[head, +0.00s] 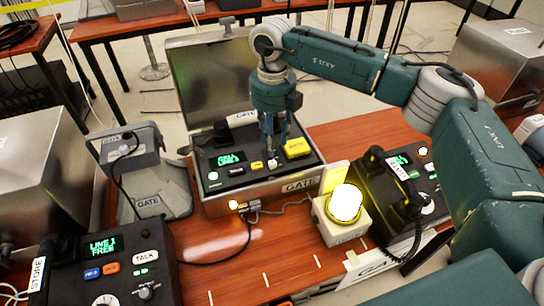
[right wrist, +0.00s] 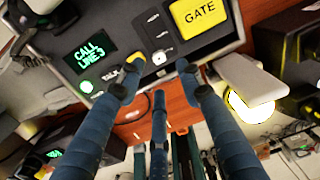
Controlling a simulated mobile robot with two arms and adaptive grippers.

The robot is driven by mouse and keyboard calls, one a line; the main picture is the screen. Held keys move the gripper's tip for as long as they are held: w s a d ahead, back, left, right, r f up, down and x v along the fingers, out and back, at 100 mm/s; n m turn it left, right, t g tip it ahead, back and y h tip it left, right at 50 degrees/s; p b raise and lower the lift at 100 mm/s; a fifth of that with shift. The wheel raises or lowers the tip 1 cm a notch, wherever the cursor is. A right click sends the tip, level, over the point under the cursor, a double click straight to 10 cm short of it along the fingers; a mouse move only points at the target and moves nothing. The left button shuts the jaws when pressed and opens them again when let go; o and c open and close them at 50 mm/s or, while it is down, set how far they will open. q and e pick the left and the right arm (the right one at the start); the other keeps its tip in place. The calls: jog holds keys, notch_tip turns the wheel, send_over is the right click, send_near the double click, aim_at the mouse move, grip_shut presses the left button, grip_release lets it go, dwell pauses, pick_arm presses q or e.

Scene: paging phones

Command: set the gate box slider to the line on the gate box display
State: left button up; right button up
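The gate box (head: 262,187) is an open case with a black panel and a raised lid. Its green display (head: 228,158) is too small to read in the head view; in the right wrist view the display (right wrist: 90,57) reads "CALL LINE 3". A small white knob, apparently the slider (right wrist: 159,57), sits on the panel beside white-marked slots. My right gripper (head: 276,146) points down over the panel. In the right wrist view its fingertips (right wrist: 155,68) are apart, on either side of the knob; contact cannot be told. My left gripper is not in view.
A yellow GATE block (head: 297,147) is on the panel beside the gripper. A lit lamp box (head: 343,215) and a black phone unit (head: 405,190) stand to the right. The store box (head: 110,262) is front left, and a gate handset stand (head: 150,185) is left.

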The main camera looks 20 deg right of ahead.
aim_at(272, 162)
notch_tip(272, 162, down, 8)
jog(key=shift+r+p, duration=0.1)
jog(key=shift+p, duration=0.35)
jog(key=shift+c, duration=0.5)
grip_shut()
